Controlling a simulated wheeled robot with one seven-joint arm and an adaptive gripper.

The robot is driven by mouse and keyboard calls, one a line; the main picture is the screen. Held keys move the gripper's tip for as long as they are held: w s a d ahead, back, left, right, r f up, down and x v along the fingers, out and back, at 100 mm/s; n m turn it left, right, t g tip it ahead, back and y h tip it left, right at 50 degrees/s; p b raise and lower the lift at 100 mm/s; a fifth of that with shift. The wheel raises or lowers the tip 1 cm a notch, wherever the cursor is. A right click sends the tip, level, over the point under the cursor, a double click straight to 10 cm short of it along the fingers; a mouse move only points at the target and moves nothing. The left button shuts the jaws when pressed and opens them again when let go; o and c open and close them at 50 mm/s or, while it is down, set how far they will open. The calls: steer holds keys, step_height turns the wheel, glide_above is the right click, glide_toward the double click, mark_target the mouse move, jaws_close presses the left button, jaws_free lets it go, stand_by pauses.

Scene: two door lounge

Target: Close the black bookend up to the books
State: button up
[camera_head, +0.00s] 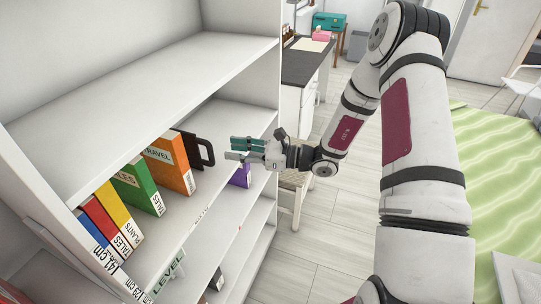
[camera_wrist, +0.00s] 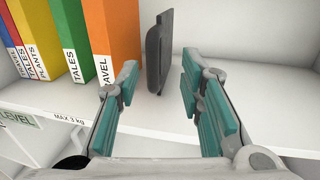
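The black bookend (camera_head: 198,150) stands upright on the middle shelf, just right of the orange book (camera_head: 168,162). The wrist view shows the bookend (camera_wrist: 157,60) edge-on, with a narrow gap between it and the orange book (camera_wrist: 112,32). Left of that stand a green book (camera_head: 138,186), a yellow book (camera_head: 119,210) and red and blue ones. My gripper (camera_head: 236,148) is open at the shelf's front, right of the bookend. In the wrist view my gripper (camera_wrist: 160,78) has its teal fingers apart, with the bookend visible between them and beyond. No contact is clear.
The white shelf (camera_wrist: 255,105) is bare right of the bookend. Another shelf board (camera_head: 150,95) lies above. A purple object (camera_head: 240,175) sits below my gripper. Label strips run along the shelf front, one reading MAX 3 kg (camera_wrist: 75,117). A desk (camera_head: 305,62) stands behind.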

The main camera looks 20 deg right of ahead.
mark_target(210, 147)
steer(key=x, duration=0.8)
steer(key=shift+s, duration=0.1)
steer(key=w+d+b, duration=0.2)
steer(key=w+d, duration=0.1)
steer(key=shift+w+d+f, duration=0.15)
steer(key=shift+w+d, duration=0.15)
steer(key=shift+d, duration=0.1)
steer(key=b+v, duration=0.1)
steer(key=v, duration=1.3)
steer(key=s+a+r+n+g+h+p, duration=0.3)
steer(key=s+r+n, duration=0.5)
steer(key=s, duration=0.5)
steer(key=s+a+r+n+g+h+p, duration=0.4)
steer(key=s+a+r+n, duration=0.4)
steer(key=s+r, duration=0.3)
steer(key=s+g+h, duration=0.1)
steer(key=s+g, duration=0.1)
steer(key=shift+s+n+g+p, duration=0.2)
steer(key=shift+n+g+p, duration=0.1)
steer(key=shift+n+g, duration=0.1)
